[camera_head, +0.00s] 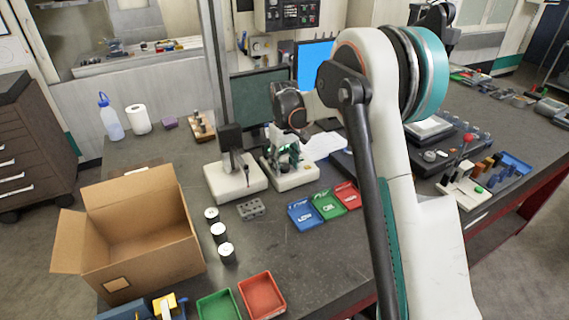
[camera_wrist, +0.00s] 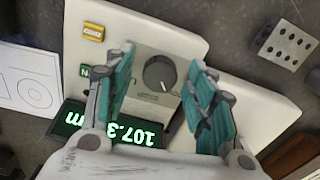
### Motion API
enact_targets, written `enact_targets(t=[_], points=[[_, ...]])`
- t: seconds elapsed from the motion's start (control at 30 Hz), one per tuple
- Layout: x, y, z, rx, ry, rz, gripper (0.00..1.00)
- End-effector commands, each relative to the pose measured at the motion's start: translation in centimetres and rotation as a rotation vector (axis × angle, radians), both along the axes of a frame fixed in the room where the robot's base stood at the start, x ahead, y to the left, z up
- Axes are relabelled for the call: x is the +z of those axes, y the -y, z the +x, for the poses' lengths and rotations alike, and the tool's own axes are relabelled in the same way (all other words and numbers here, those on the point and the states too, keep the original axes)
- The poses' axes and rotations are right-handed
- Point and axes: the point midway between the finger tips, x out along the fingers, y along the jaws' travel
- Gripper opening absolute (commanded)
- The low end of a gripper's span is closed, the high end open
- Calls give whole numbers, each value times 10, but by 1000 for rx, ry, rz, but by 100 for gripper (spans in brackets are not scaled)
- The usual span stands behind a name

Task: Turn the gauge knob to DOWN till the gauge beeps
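The gauge knob (camera_wrist: 160,72) is a dark round dial with a light pointer mark on a pale grey panel in the wrist view. My gripper (camera_wrist: 163,60) has its two teal-padded fingers spread, one on each side of the knob. I see gaps between the fingers and the knob; their exact height over it is unclear. The gauge display (camera_wrist: 115,131) shows 107.3 in green, upside down and partly covered by my gripper. In the head view my gripper (camera_head: 284,146) points down over the white gauge base (camera_head: 293,177), and the knob is hidden there.
A white stand (camera_head: 235,181) with a tall column is just left of the gauge. A grey block with holes (camera_head: 251,208) lies in front. Blue (camera_head: 304,215), green (camera_head: 328,205) and red (camera_head: 348,195) trays are at right front. An open cardboard box (camera_head: 140,245) stands left.

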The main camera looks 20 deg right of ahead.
Motion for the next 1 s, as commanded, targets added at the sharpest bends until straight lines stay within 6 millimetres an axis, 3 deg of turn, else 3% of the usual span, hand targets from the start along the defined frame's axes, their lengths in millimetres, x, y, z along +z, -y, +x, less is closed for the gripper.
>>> enact_targets(t=[0.37,0.8,1.0], points=[[9,0,0,0,0,0,51],[92,0,0,0,0,0,51],[114,0,0,0,0,0,51]])
